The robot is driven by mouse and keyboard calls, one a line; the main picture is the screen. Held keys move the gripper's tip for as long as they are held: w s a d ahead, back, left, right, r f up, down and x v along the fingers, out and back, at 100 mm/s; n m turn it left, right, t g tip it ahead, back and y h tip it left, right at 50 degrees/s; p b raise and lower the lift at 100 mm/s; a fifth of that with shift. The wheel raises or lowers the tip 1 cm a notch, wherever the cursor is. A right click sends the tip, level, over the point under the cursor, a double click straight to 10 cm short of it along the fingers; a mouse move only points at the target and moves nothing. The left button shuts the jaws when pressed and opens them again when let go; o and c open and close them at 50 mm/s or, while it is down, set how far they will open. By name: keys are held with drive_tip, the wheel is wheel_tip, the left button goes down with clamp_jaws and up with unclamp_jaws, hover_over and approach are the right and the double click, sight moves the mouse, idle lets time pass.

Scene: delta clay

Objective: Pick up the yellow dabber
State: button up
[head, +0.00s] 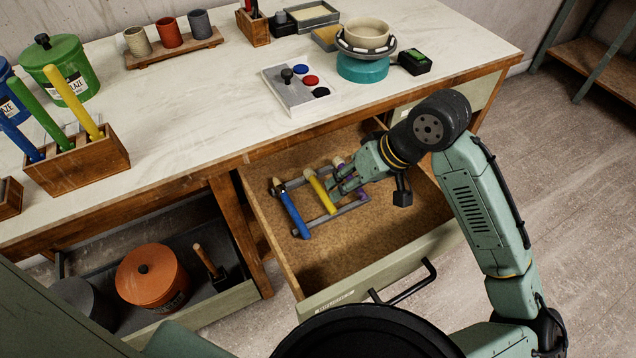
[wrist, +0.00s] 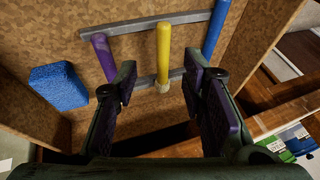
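The yellow dabber (head: 320,194) lies across two grey rack bars inside the open drawer, between a blue dabber (head: 291,209) and a purple one (head: 342,172). In the wrist view the yellow dabber (wrist: 164,52) runs down the middle, its pale tip towards my gripper. My gripper (head: 346,180) is inside the drawer area, just right of the yellow dabber in the head view. In the wrist view my gripper (wrist: 161,85) is open and empty, with a finger on each side of the dabber's line. I cannot tell how far above it they are.
The drawer (head: 402,262) has a cork-like floor and raised walls. A blue block (wrist: 58,85) lies in it. The tabletop edge overhangs behind. A wooden holder (head: 90,160) with coloured sticks, including another yellow one (head: 74,100), stands on the table.

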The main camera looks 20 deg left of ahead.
sight(327, 197)
drive_tip(key=shift+a+p+x, duration=0.15)
drive_tip(key=shift+p+x, duration=0.15)
drive_tip(key=shift+x, duration=1.35)
drive_tip(key=shift+a+p+x, duration=0.15)
drive_tip(key=shift+p+x, duration=0.15)
drive_tip(key=shift+x, duration=1.35)
drive_tip(key=shift+r, duration=0.15)
drive_tip(key=shift+c, duration=0.2)
clamp_jaws()
